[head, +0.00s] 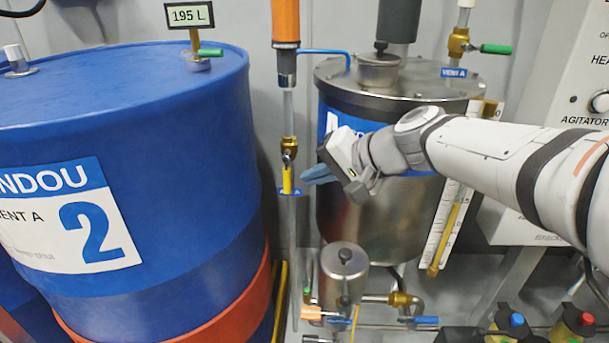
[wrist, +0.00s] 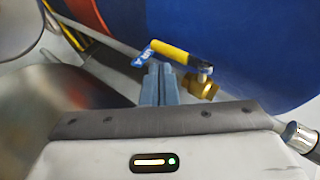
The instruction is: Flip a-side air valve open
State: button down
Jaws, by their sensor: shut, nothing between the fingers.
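The air valve has a brass body (head: 289,148) on a vertical pipe between the blue drum and the steel tank. Its yellow lever (head: 287,178) hangs down along the pipe, with a blue tag (head: 290,192) at its lower end. In the wrist view the yellow lever (wrist: 182,54) runs left from the brass body (wrist: 203,86) to the lettered blue tag (wrist: 146,55). My gripper (head: 305,176) is shut and empty, its blue fingers just right of the lever's lower part. In the wrist view the fingertips (wrist: 160,68) are close to the lever; contact cannot be told.
The large blue drum (head: 160,110) is close on the left. The steel tank (head: 400,215) stands behind my gripper. A small steel pot (head: 344,280) with pipes and valves is below. A green-handled valve (head: 495,49) is at upper right.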

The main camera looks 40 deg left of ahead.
jog(key=w+d+r+m+t+h+p, duration=0.15)
jog(key=d+r+p, duration=0.35)
jog(key=d, duration=0.5)
jog(key=w+d+r+t+h+p, duration=0.1)
jog(key=w+d+r+h+p, duration=0.15)
jog(key=d+p, duration=0.6)
jog(key=w+d+r+m+t+h+p, duration=0.1)
jog(key=d+r+p, duration=0.3)
jog(key=d, duration=0.7)
jog(key=s+d+r+m+h+p, duration=0.1)
jog(key=s+d+r+h+p, duration=0.1)
jog(key=d+p, duration=0.5)
jog(key=s+d+r+m+t+h+p, duration=0.1)
jog(key=s+d+r+h+p, duration=0.2)
jog(key=d+p, duration=0.4)
jog(key=s+d, duration=0.1)
jog(key=d, duration=0.5)
jog(key=shift+s+d+m+h, duration=0.3)
jog(key=shift+d+m+h, duration=0.05)
jog(key=shift+d+h, duration=0.05)
